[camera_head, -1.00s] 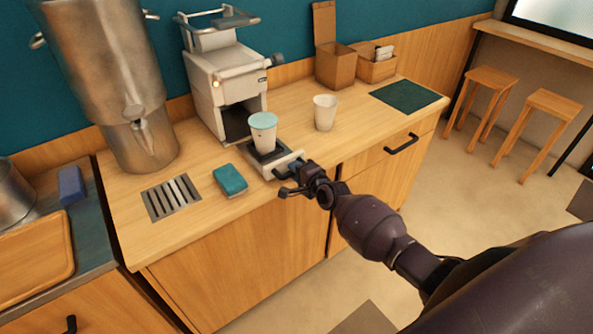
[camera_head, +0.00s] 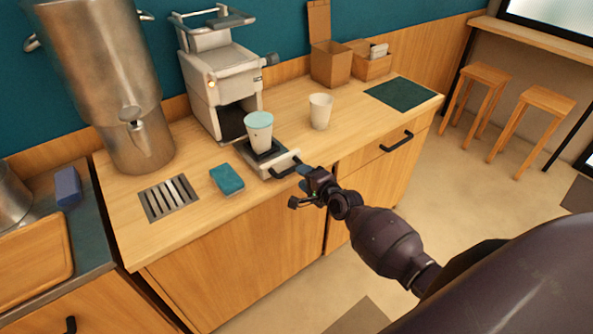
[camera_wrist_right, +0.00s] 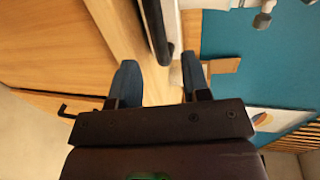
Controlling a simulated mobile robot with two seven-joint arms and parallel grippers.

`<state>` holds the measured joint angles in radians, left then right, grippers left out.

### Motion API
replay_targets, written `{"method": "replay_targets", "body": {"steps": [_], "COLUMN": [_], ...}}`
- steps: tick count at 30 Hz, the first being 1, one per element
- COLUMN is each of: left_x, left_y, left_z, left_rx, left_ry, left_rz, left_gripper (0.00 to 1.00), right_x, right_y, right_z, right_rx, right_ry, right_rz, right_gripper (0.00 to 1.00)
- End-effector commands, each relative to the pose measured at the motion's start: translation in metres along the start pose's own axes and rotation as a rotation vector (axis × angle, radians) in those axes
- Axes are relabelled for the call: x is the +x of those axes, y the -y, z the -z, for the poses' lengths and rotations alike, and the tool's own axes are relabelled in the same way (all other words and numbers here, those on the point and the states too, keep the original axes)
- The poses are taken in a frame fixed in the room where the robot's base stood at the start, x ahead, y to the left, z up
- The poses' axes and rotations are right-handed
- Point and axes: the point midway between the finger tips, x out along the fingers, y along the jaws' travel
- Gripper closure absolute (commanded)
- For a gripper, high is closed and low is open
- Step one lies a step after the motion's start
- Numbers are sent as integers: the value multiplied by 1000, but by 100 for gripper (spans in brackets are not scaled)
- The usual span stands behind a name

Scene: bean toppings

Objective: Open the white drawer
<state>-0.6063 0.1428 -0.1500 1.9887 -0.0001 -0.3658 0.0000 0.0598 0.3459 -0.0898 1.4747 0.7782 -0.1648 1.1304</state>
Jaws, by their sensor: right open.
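The white drawer (camera_head: 271,166) stands out in front of the white machine (camera_head: 220,88), low on the counter. Its dark handle (camera_head: 284,171) is on the front face. A white cup with a pale teal lid (camera_head: 259,132) stands upright on the drawer's dark top. My right gripper (camera_head: 301,186) is open and empty, just in front of the handle and to its right. In the right wrist view its blue fingertips (camera_wrist_right: 160,78) are spread apart, with a dark bar, apparently the handle (camera_wrist_right: 154,28), ahead between them. My left gripper is not in view.
A teal sponge (camera_head: 227,179) and a metal drain grate (camera_head: 168,198) lie left of the drawer. A white cup (camera_head: 320,111) stands to its right. The counter cabinet has another dark handle (camera_head: 397,141). Floor in front is open.

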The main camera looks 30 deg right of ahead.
Motion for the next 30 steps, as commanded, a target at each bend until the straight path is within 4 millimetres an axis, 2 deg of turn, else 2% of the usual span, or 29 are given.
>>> {"method": "replay_targets", "body": {"steps": [3,10,30], "left_x": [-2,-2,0], "left_y": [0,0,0], "left_z": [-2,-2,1], "left_rx": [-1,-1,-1], "left_ry": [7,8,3], "left_rz": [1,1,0], "left_gripper": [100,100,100], "right_x": [-20,-44,-48], "right_y": [0,0,0], "right_z": [0,0,0], "right_rx": [0,0,-1], "right_ry": [0,0,0], "right_rz": [0,0,1], "right_gripper": [57,57,57]}}
